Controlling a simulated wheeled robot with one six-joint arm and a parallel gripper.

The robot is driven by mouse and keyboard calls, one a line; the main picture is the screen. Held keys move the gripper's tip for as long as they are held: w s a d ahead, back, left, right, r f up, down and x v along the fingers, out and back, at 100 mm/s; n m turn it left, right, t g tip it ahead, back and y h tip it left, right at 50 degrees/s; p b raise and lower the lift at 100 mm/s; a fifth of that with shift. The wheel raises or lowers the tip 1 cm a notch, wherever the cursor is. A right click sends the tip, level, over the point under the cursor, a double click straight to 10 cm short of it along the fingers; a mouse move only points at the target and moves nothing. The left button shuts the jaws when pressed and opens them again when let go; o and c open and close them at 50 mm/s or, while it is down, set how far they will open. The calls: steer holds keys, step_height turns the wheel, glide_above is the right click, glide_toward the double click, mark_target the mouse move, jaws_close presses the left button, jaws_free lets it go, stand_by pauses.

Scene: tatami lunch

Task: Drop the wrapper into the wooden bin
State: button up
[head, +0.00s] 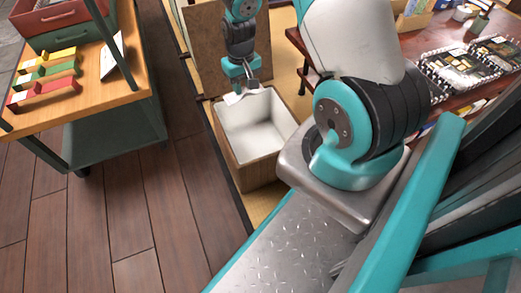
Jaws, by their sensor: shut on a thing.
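The wooden bin (250,178) stands on the tatami at the centre of the head view. My gripper (246,91) is above the bin's far rim and points down. It is shut on the wrapper (233,98), a small white piece that sticks out to the left below the fingers. The wrapper appears to be over the bin's far edge. I cannot tell its exact height above the rim.
A wooden-topped cart (95,95) with coloured blocks and a red box stands at the left. A low dark table (420,45) with black patterned trays is at the upper right. Brown plank floor (150,210) is clear left of the bin.

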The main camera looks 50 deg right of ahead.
steer(key=s+d+f+m+b, duration=0.1)
steer(key=d+f+b, duration=0.3)
steer(key=f+b, duration=0.4)
step_height(320, 180, down, 4)
steer(key=shift+s+d+r+b, duration=0.1)
steer(key=shift+s+d+b, duration=0.15)
steer(key=shift+s, duration=0.25)
steer(key=o, duration=1)
steer(key=shift+c, duration=0.2)
step_height(320, 180, up, 18)
steer(key=p, duration=1)
steer(key=shift+f, duration=0.25)
